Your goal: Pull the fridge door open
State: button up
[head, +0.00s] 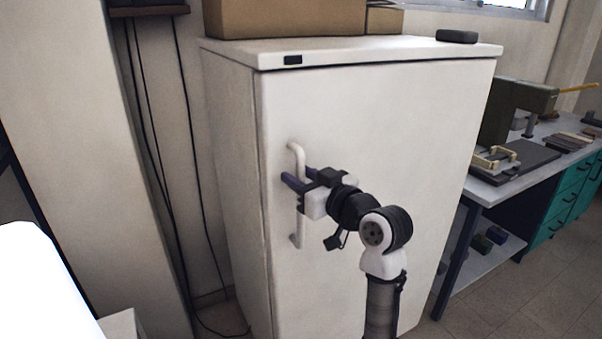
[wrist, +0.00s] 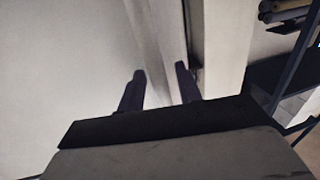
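The white fridge (head: 390,120) stands in the middle of the head view. Its front door is closed, flush with the body. A white vertical bar handle (head: 296,236) is on the door's left side. My gripper (head: 297,177) is at the upper half of this handle, its dark purple fingers reaching leftward around it. In the wrist view the two fingers of my gripper (wrist: 160,85) are apart, and a pale strip (wrist: 158,45), which looks like the handle, runs between them. Whether the fingers press on it cannot be told.
Cardboard boxes (head: 285,18) and a small dark object (head: 456,36) sit on top of the fridge. A workbench (head: 500,185) stands close on the right. A pale wall column (head: 80,130) and hanging cables (head: 165,150) are on the left. Some floor shows at the lower right.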

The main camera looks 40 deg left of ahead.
jog(key=shift+a, duration=0.1)
grip_shut()
dwell(0.4)
